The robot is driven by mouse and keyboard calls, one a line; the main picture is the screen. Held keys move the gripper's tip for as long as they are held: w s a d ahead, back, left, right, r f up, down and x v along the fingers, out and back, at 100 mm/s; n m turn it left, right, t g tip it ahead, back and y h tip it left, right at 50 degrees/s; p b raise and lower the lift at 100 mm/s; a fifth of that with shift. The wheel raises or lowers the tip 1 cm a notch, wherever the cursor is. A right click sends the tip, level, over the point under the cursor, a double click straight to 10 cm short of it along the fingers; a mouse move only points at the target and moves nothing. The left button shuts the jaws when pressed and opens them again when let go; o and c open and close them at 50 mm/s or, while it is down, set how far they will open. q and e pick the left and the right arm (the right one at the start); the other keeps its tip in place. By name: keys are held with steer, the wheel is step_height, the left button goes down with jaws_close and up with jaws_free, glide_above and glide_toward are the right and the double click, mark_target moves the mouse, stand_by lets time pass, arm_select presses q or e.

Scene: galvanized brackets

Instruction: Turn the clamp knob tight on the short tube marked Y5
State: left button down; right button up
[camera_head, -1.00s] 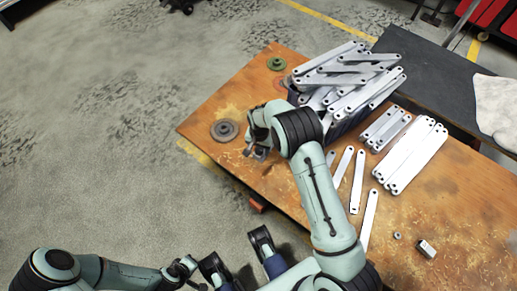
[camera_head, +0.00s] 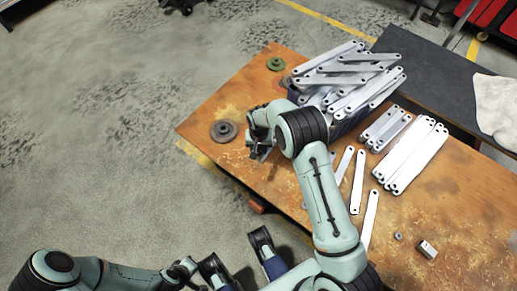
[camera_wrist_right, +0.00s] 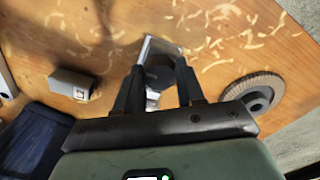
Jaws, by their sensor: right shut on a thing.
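My right gripper (camera_head: 259,152) is low over the left part of the wooden table. In the right wrist view its dark fingers (camera_wrist_right: 158,88) are shut on a shiny silvery metal piece (camera_wrist_right: 155,50), which sticks out past the fingertips. I cannot tell whether this is the short tube or its clamp; no Y5 mark or knob can be read on it. A small grey block with a pale label (camera_wrist_right: 72,84) lies left of the fingers; its label is too small to read. My left gripper (camera_head: 188,270) is low at the bottom left, away from the table; its jaws are unclear.
A grey ring-shaped disc (camera_head: 223,131) lies left of the right gripper. A dark bin (camera_head: 345,125) heaped with flat metal bars stands behind it. More bars (camera_head: 416,155) lie to the right. A small metal block (camera_head: 427,249) and a nut-like ring (camera_head: 398,236) lie at the front right.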

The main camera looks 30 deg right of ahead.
steer(key=m, duration=0.4)
steer(key=shift+r+m+p, duration=0.1)
steer(key=shift+m+p, duration=0.3)
steer(key=m, duration=0.4)
steer(key=shift+p, duration=0.3)
steer(key=m, duration=0.4)
steer(key=shift+p, duration=0.35)
steer(key=m, duration=0.3)
steer(key=shift+p, duration=0.3)
steer(key=o, duration=0.9)
steer(key=shift+m, duration=0.4)
step_height(320, 180, up, 6)
steer(key=p, duration=0.4)
